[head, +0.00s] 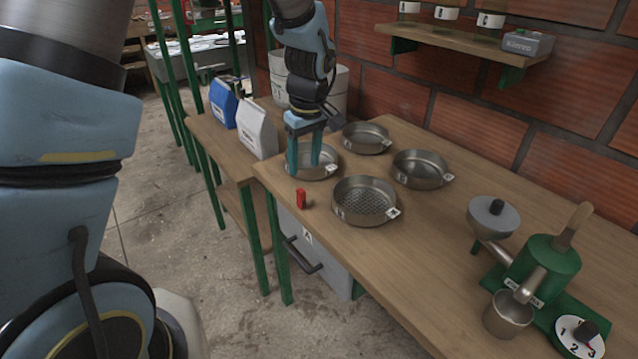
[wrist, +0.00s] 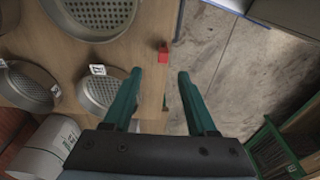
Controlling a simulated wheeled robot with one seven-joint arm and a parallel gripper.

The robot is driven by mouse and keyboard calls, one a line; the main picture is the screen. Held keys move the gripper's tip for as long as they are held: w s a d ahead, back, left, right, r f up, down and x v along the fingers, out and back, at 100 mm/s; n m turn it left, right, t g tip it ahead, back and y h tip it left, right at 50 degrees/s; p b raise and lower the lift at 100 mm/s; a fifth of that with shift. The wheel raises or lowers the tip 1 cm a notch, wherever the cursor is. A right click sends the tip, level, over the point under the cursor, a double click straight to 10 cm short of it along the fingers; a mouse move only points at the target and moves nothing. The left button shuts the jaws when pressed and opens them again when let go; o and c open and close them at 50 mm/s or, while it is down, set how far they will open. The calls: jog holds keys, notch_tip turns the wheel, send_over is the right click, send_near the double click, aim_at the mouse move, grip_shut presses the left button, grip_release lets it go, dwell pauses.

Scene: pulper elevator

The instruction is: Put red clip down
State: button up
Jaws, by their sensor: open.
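The small red clip (head: 301,198) stands on the wooden table near its left edge, just left of the front round metal sieve (head: 365,201). It also shows in the wrist view (wrist: 163,53), at the table edge, beyond the fingertips. My gripper (head: 303,172) is open, its two teal fingers apart with nothing between them. In the head view the fingers point down in front of another round metal pan (head: 330,162), behind the clip. In the wrist view the gripper (wrist: 160,75) is clear of the clip.
Two more round pans (head: 420,169) (head: 367,138) stand farther back. A green grinder (head: 548,262) with a metal cup (head: 507,314) is at the right. Blue (head: 223,102) and white bags (head: 257,130) stand on the left table. A grey drawer (head: 315,256) is below the table.

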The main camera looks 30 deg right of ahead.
aim_at(301, 190)
jog(key=f, duration=0.3)
jog(key=f+p, duration=0.1)
jog(key=f, duration=0.1)
jog(key=shift+w+f, duration=0.1)
jog(key=shift+w, duration=0.15)
jog(key=f+p, duration=0.1)
jog(key=f, duration=0.1)
jog(key=f+p, duration=0.1)
jog(key=f, duration=0.1)
jog(key=shift+w+a, duration=0.2)
jog(key=shift+a, duration=0.2)
jog(key=shift+w+f, duration=0.1)
jog(key=shift+f, duration=0.65)
grip_shut()
